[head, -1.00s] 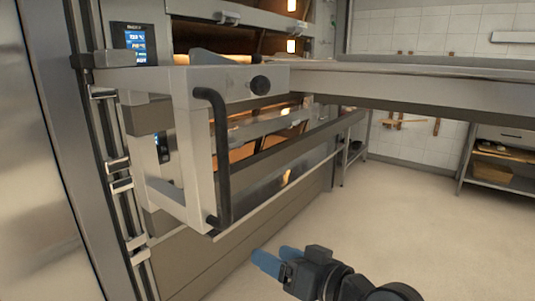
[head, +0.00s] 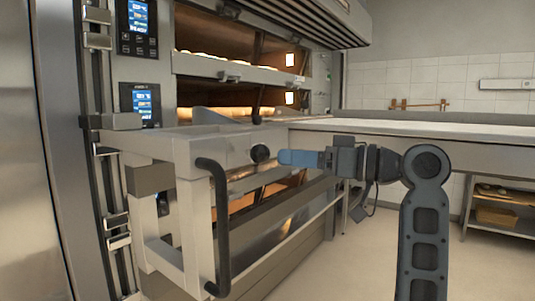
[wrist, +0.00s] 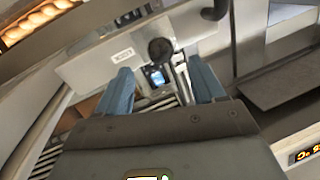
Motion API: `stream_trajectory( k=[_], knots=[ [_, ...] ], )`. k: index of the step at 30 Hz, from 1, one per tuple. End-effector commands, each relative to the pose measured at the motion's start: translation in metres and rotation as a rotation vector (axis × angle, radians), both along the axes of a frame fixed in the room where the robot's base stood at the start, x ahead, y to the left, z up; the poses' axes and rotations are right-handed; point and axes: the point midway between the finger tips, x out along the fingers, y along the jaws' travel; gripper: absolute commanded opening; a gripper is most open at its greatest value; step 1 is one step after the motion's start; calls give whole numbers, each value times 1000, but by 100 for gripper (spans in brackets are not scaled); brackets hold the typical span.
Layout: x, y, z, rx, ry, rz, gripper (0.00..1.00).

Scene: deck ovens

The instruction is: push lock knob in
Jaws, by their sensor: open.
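The lock knob (head: 260,153) is a round black knob on the front plate of a pale metal loader frame (head: 205,160). A black bent handle (head: 218,225) hangs left of it. My gripper (head: 284,157) has blue fingers and is just right of the knob in the head view, pointing at it. In the wrist view the knob (wrist: 160,48) shows just beyond the gap between the two spread fingertips (wrist: 159,68), and nothing is held. I cannot tell whether a finger touches the knob, or how far in the knob sits.
A long loading deck (head: 400,127) runs right from the frame. Deck ovens (head: 225,65) with lit chambers stand behind it. A metal shelf unit (head: 495,205) stands at the right. The floor (head: 370,270) in front is clear.

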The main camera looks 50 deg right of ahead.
Motion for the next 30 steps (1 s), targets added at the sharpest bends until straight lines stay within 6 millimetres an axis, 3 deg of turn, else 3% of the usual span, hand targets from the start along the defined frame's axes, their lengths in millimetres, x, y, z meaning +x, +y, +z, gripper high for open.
stream_trajectory(
  k=[6, 13, 24, 30],
  knots=[
    [34, 9, 1, 2, 1, 3, 68],
    [60, 15, 1, 1, 0, 1, 68],
    [66, 16, -1, 1, 0, -1, 68],
    [66, 16, -1, 1, -1, -1, 50]
  ],
)
